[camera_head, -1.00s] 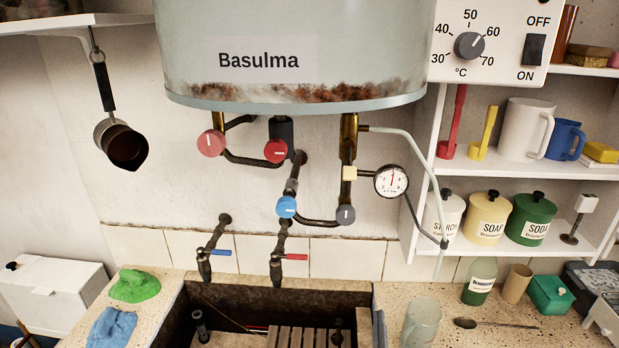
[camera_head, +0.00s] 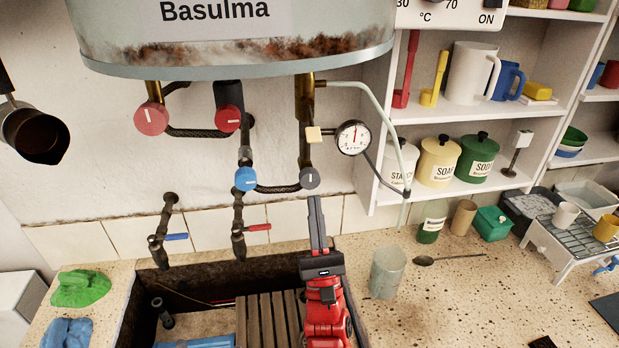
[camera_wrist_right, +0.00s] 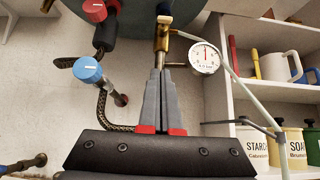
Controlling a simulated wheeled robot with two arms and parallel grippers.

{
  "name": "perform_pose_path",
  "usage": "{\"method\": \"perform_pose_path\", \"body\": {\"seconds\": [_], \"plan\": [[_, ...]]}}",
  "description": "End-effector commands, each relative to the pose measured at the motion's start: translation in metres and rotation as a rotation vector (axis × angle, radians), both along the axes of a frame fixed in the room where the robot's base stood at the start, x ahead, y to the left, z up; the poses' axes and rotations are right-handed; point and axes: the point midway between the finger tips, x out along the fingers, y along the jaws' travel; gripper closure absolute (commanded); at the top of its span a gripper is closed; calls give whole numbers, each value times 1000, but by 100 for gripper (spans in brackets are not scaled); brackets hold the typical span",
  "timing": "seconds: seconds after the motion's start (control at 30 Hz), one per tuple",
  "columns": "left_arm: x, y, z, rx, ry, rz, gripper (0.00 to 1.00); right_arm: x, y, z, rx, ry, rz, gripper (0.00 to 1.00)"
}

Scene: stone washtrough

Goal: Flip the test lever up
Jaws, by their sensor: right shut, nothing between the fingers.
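The water heater (camera_head: 235,55) labelled "Basulma" hangs at the top with pipes below it. No part is marked as the test lever; I cannot tell which it is. On the right pipe are a small cream block (camera_head: 314,134), a round gauge (camera_head: 353,137) and a grey round knob (camera_head: 310,178) at the lower end. My right gripper (camera_head: 315,202) points up just below that knob in the head view; contact cannot be told. It is shut and empty. In the wrist view the closed fingers (camera_wrist_right: 160,78) overlap the pipe left of the gauge (camera_wrist_right: 205,57). My left gripper is out of view.
Two red knobs (camera_head: 151,118) (camera_head: 228,118) and a blue knob (camera_head: 245,179) are left of the pipe. A thin pale hose (camera_head: 385,108) runs on the right. A glass jar (camera_head: 387,272) stands beside my right arm. Shelves (camera_head: 460,195) hold canisters. The stone trough (camera_head: 142,310) lies below.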

Motion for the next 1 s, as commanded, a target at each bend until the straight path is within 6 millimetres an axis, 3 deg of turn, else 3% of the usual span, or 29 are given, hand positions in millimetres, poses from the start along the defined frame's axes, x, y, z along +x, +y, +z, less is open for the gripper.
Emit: {"method": "perform_pose_path", "body": {"seconds": [0.2,0.5,0.7,1.0], "plan": [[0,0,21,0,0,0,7,25,5,36,-4,-4,0,100],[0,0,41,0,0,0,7,61,13,74,-3,1,0,100],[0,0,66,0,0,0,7,44,10,96,-4,1,0,100],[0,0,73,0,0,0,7,36,8,102,-2,1,-1,100]]}}
